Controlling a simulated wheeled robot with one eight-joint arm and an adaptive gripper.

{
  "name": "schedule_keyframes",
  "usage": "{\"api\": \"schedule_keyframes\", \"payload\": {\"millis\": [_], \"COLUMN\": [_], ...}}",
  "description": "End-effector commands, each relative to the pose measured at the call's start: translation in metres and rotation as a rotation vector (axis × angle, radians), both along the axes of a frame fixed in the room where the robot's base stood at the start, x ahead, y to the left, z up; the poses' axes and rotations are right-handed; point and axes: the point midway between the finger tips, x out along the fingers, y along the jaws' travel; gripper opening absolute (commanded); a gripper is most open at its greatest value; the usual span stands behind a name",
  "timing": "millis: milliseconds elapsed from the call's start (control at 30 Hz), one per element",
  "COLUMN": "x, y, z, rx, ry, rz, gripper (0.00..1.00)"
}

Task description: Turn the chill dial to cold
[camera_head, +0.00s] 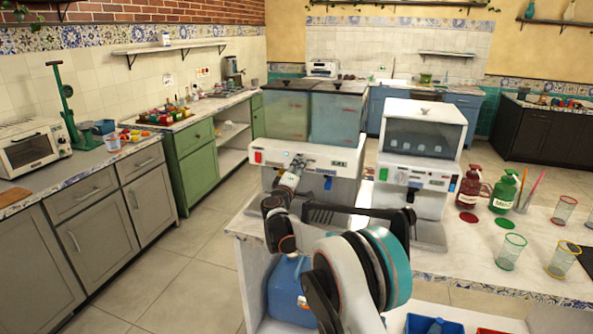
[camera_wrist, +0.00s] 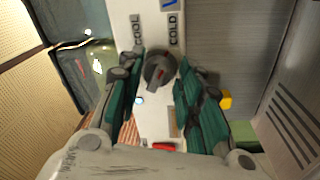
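The chill dial (camera_wrist: 160,70) is a round dark grey knob with a red mark, on a pale panel in the wrist view. In the head view my gripper (camera_head: 291,178) is at the front panel of the white two-tank drink machine (camera_head: 330,192). The dial is not discernible there.
A second white machine (camera_head: 416,176) stands close on the right. Red and green pump bottles (camera_head: 503,192) and several wire-like cups (camera_head: 510,252) are on the white counter (camera_head: 460,262). Open floor (camera_head: 180,270) lies to the left, before grey cabinets (camera_head: 95,225).

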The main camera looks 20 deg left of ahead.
Motion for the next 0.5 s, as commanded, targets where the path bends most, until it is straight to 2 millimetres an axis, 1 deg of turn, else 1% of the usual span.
{"api": "schedule_keyframes", "payload": {"millis": [367,500], "x": [-0.001,-0.011], "y": [0.001,0.001], "z": [0.002,0.001], "rx": [-0.003,-0.003], "ry": [-0.001,-0.001], "rz": [0.002,0.004], "gripper": [0.47,0.47]}}
